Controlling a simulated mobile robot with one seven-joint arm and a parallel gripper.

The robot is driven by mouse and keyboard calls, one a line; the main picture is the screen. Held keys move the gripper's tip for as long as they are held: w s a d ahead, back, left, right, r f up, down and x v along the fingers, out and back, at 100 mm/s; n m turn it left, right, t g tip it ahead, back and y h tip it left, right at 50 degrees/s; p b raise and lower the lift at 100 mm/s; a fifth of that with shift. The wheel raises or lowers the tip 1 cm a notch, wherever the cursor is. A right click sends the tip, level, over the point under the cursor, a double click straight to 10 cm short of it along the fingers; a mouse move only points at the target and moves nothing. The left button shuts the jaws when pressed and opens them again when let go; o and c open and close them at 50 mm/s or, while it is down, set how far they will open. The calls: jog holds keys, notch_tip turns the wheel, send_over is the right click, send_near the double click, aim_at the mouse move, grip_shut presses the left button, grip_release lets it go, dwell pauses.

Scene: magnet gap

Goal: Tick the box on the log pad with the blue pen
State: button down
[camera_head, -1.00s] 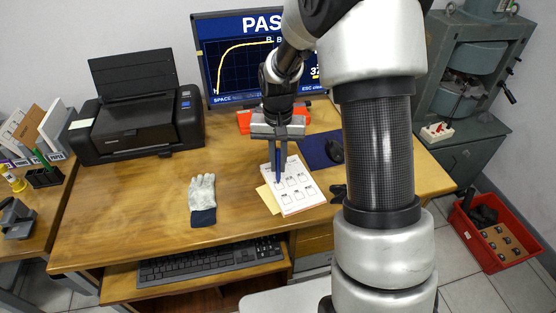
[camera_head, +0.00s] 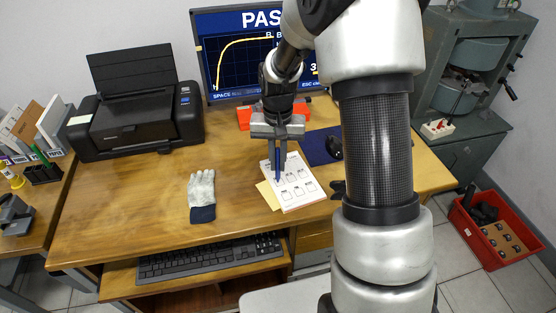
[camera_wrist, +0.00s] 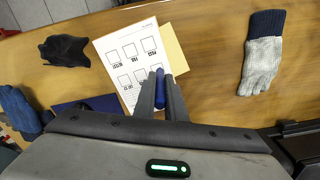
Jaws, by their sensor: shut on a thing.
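The white log pad (camera_head: 299,194) lies on the desk with rows of printed, labelled boxes; it also shows in the wrist view (camera_wrist: 121,45). My gripper (camera_head: 278,160) is over the pad's left part and points down. It is shut on the blue pen (camera_wrist: 159,83), which shows as a blue shaft between the fingers in the wrist view. In the head view the pen (camera_head: 277,172) reaches down toward the pad. Whether its tip touches the paper I cannot tell. The fingers hide part of the pad in the wrist view, and I see no clear tick mark.
A yellow sheet (camera_head: 267,195) sticks out from under the pad. A grey glove with a dark cuff (camera_head: 202,196) lies to the left. A black printer (camera_head: 135,118), a monitor (camera_head: 232,65) and a blue mat (camera_head: 318,148) are around. Bare desk lies between glove and pad.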

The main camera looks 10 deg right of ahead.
jog(key=shift+f, duration=0.4)
dwell(0.9)
jog(key=shift+w+d, duration=0.4)
jog(key=shift+w, duration=0.05)
dwell(1.0)
notch_tip(320, 180, up, 6)
jog(key=p, duration=0.4)
dwell(0.7)
dwell(0.5)
